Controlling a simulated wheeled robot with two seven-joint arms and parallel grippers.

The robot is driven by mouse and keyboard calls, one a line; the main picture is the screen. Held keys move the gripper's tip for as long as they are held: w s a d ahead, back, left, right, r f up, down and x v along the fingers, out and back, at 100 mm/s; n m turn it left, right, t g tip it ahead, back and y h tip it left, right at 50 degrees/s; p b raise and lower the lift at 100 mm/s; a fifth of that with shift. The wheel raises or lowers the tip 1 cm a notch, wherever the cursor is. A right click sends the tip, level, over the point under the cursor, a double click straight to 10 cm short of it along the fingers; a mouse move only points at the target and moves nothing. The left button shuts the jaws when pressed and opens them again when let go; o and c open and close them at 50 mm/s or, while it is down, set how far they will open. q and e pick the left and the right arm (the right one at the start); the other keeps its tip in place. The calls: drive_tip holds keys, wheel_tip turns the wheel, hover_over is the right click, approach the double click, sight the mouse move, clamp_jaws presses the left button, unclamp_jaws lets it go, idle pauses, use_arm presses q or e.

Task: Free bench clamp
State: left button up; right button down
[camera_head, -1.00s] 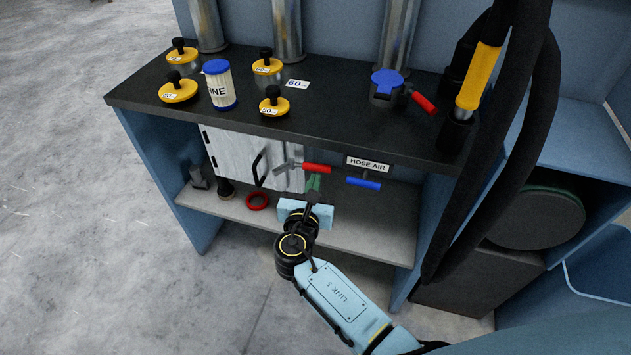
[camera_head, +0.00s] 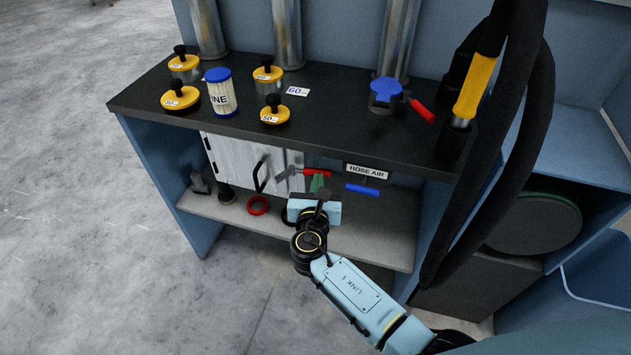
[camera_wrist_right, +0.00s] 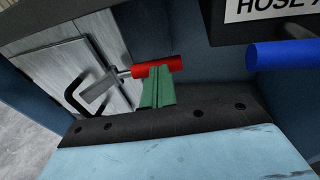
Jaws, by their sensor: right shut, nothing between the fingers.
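The bench clamp has a red handle (camera_head: 317,173) and a grey metal arm. It sits under the bench top, in front of the right part of a pale cabinet door (camera_head: 228,160). It also shows in the right wrist view (camera_wrist_right: 160,66), its arm pointing left across the door. My right gripper (camera_head: 317,184) is shut and empty. Its green fingers (camera_wrist_right: 157,87) are together just below the red handle, their tips overlapping its lower edge in the wrist view. I cannot tell whether they touch it. My left gripper is not in view.
A blue handle (camera_head: 362,189) under the HOSE AIR label (camera_head: 366,171) is close on the right. A red ring (camera_head: 258,205) lies on the lower shelf (camera_head: 380,235). Yellow-lidded pots and a filter (camera_head: 220,92) stand on the bench top (camera_head: 330,117). Black hoses hang at right.

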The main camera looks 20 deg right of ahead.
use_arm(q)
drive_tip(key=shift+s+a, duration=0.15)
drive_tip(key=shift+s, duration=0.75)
use_arm(e)
drive_tip(key=shift+w+d, duration=0.35)
drive_tip(key=shift+d, duration=0.05)
